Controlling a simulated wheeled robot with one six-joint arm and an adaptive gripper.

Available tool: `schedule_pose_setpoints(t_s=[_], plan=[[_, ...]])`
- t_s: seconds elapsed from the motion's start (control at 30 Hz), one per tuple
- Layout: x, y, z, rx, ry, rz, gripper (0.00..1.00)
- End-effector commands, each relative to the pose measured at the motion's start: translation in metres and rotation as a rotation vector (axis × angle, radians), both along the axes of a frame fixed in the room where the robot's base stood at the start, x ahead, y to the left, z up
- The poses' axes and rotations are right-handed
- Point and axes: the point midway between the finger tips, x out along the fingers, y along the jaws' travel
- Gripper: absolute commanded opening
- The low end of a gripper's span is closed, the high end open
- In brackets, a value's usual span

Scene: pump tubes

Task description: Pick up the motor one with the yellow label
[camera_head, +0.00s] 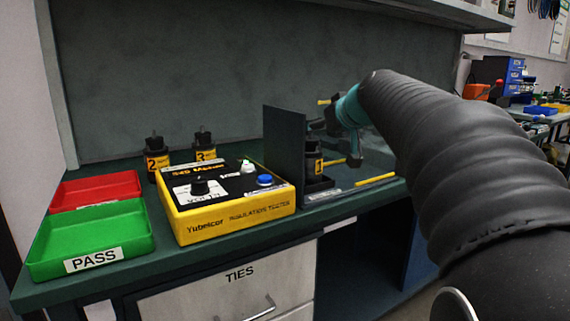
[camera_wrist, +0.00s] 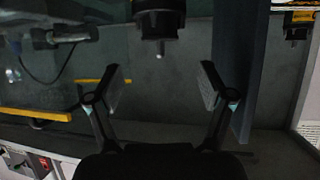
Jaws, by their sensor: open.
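A dark motor with a yellow label (camera_head: 313,163) stands on the bench behind a black upright panel, which hides part of it. The number on its label cannot be read. A dark motor with a thin shaft also shows at the top of the wrist view (camera_wrist: 159,22). My gripper (camera_head: 328,118) is above and close to the motor by the panel. In the wrist view my gripper (camera_wrist: 161,84) is open and empty, with the motor beyond its fingertips. Motor two (camera_head: 156,158) and motor three (camera_head: 204,147) stand at the back left, also with yellow labels.
A yellow insulation tester (camera_head: 233,219) sits left of the black panel (camera_head: 284,150). A green PASS tray (camera_head: 90,240) and a red tray (camera_head: 95,190) are at the left. A yellow strip (camera_head: 375,179) lies at the right. A shelf hangs above.

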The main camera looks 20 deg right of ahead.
Motion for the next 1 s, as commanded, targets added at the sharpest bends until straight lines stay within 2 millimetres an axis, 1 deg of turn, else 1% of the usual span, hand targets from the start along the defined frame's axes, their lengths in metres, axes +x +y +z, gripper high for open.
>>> schedule_pose_setpoints(t_s=[0.03,0.1,0.37,0.6,0.7,0.83,1.0], plan=[[0.008,0.001,-0.003,0.001,0.002,0.002,0.81],[0.016,0.001,-0.007,0.000,0.001,0.001,0.81],[0.030,0.003,-0.015,0.001,0.001,0.000,0.81],[0.061,0.005,-0.029,0.001,0.002,0.000,0.81],[0.070,0.006,-0.033,0.001,0.001,0.000,0.81],[0.075,0.006,-0.036,0.000,0.000,-0.001,0.81],[0.075,0.006,-0.037,0.000,0.000,-0.001,0.81]])
